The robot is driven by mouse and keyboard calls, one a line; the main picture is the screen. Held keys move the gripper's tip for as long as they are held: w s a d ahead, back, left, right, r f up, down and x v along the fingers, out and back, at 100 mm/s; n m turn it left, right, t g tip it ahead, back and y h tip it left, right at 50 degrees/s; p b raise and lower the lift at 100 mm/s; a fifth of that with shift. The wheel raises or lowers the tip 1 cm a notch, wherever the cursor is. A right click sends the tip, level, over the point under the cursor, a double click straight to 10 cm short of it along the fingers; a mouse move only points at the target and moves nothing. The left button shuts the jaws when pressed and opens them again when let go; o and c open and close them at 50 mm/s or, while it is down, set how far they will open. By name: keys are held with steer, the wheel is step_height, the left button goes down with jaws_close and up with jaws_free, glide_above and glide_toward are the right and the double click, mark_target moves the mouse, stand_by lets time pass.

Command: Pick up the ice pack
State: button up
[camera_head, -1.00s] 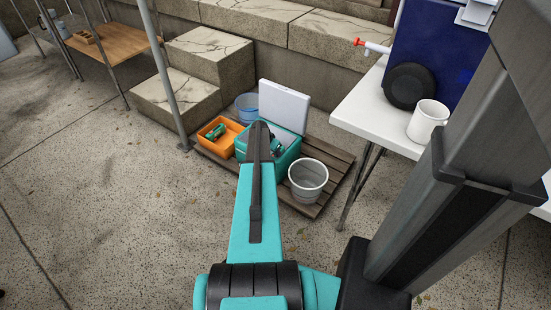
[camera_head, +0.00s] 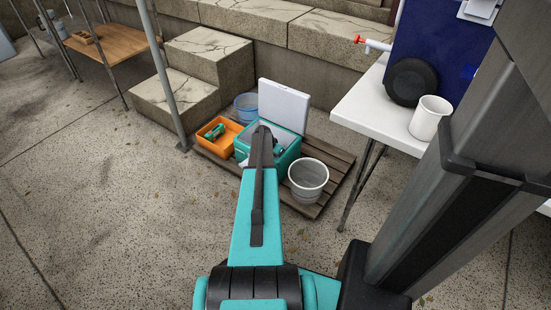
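A teal cooler (camera_head: 287,160) stands on a wooden pallet with its pale lid (camera_head: 284,106) raised at the back. My arm reaches over the cooler and covers its middle. A small dark shape (camera_head: 279,150) shows in the cooler's opening, just right of my arm; it may be part of my gripper, but it is too small to be sure. My gripper's fingers are hidden behind my arm, so I cannot see whether they hold anything. I cannot make out the ice pack; the grey inside of the cooler (camera_head: 249,138) shows only in part.
An orange bin (camera_head: 222,146) with a green item stands left of the cooler. A blue bucket (camera_head: 246,106) is behind, a whitish bucket (camera_head: 308,178) at right, all on the pallet (camera_head: 330,158). A metal pole (camera_head: 166,75) rises at left; a white table (camera_head: 375,112) with a mug (camera_head: 429,117) stands right.

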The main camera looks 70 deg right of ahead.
steer(key=shift+c, duration=0.2)
jaws_close()
steer(key=shift+r, duration=0.2)
step_height(320, 180, up, 18)
steer(key=p, duration=0.5)
steer(key=shift+f, duration=0.15)
stand_by(0.5)
